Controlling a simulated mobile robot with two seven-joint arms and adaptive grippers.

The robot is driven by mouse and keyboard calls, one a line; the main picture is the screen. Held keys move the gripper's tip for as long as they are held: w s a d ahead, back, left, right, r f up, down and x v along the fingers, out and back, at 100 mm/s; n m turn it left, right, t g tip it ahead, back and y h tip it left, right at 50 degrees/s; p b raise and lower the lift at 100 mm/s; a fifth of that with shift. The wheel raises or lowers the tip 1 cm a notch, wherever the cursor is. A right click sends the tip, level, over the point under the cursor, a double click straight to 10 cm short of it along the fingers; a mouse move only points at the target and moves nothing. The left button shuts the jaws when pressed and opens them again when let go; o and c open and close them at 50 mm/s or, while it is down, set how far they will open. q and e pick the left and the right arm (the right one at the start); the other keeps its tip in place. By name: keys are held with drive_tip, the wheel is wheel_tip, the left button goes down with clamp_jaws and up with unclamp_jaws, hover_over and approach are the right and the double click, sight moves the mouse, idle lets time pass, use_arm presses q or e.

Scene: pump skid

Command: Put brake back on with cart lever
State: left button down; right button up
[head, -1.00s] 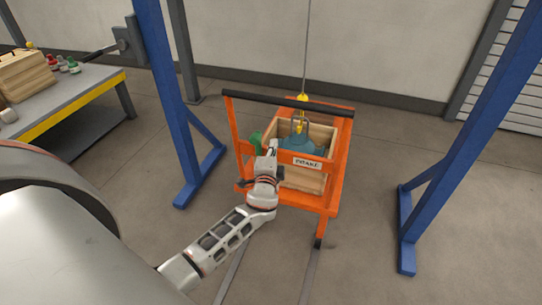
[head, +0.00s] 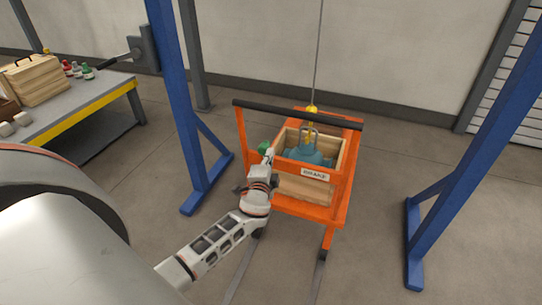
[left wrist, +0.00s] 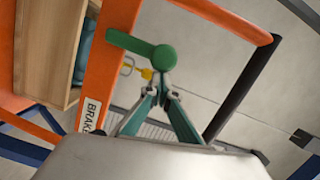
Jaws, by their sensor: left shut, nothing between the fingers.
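The orange cart (head: 335,205) stands on the floor with a black handle bar (head: 300,113) across its near top. A white BRAKE label (head: 315,173) is on its near rail. The green lever (head: 264,147) is at the cart's left side; in the left wrist view it (left wrist: 130,42) points left from a round green hub (left wrist: 164,57). My left gripper (head: 269,157) is shut and empty at the lever. Its fingertips (left wrist: 160,82) show just below the hub; I cannot tell whether they touch it. My right gripper is not in view.
A wooden crate (head: 302,187) on the cart holds a blue pump (head: 308,152) under a yellow hook (head: 311,110) on a cable. Blue gantry posts (head: 183,100) stand on both sides. A workbench (head: 75,105) is at the left. Floor around the cart is clear.

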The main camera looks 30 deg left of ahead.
sight(261, 148)
use_arm(q)
drive_tip(key=shift+s+a+r, duration=0.1)
drive_tip(key=shift+a, duration=0.1)
drive_tip(key=shift+s+a+r+n, duration=0.1)
drive_tip(key=shift+a+r+n, duration=0.05)
drive_tip(key=shift+a+n, duration=0.35)
drive_tip(key=shift+s+a+r+n, duration=0.1)
drive_tip(key=shift+a+n, duration=0.25)
drive_tip(key=shift+n, duration=0.25)
drive_tip(key=shift+s+a+r+n+g+h+p, duration=0.15)
drive_tip(key=shift+a+n+p, duration=0.1)
drive_tip(key=shift+a+n, duration=0.15)
drive_tip(key=shift+s+a+f+n+g+h+p, duration=0.1)
drive_tip(key=shift+a+n+g+h+p, duration=0.1)
drive_tip(key=shift+a+n, duration=0.2)
drive_tip(key=s+a+f+n+h+p, duration=0.1)
drive_tip(key=a+f+n+p, duration=0.2)
drive_tip(key=a+n, duration=0.3)
drive_tip(key=shift+s+a+f+p, duration=0.3)
drive_tip(key=shift+a+f+p, duration=0.15)
drive_tip(key=shift+a, duration=0.25)
drive_tip(key=shift+s+h, duration=0.1)
drive_tip(key=shift+h, duration=0.15)
